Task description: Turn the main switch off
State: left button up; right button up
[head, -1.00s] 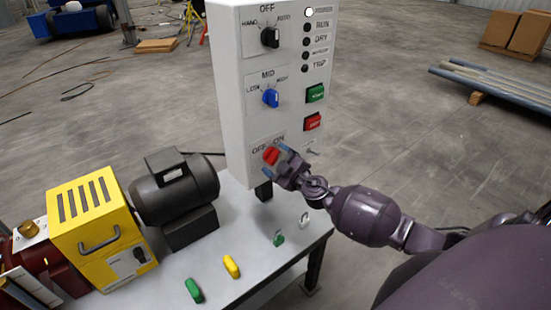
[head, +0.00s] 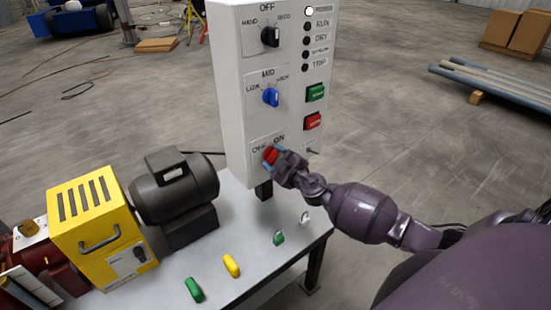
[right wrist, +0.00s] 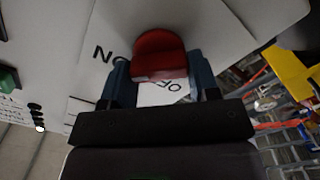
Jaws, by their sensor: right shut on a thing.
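The main switch is a red knob (head: 270,155) low on the front of the white control panel (head: 238,130), with OFF and ON labels above it. My right gripper (head: 276,157) is at the knob, its blue fingers on either side, shut on it. In the right wrist view the red knob (right wrist: 159,54) sits between the two blue fingers, with the OFF label partly showing below it. The knob's exact pointing is hard to tell behind the fingers. The white POWER lamp (head: 309,11) is lit. My left gripper is not in view.
Above the switch are a blue knob (head: 270,97), a black knob (head: 270,37), a green button (head: 315,92) and a red button (head: 312,121). A black motor (head: 175,187), a yellow box (head: 105,230) and several small coloured handles stand on the table (head: 250,272).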

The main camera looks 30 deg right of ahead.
jog(key=n, duration=0.3)
jog(key=shift+f+n+b, duration=0.15)
jog(key=shift+n+b, duration=0.2)
jog(key=shift+n, duration=0.05)
jog(key=n, duration=0.4)
jog(key=shift+f, duration=0.1)
jog(key=n, duration=0.5)
jog(key=shift+f+n, duration=0.1)
jog(key=shift+n, duration=0.3)
jog(key=n, duration=0.2)
jog(key=shift+n, duration=0.4)
jog(key=shift+f+n, duration=0.1)
jog(key=shift+n, duration=0.5)
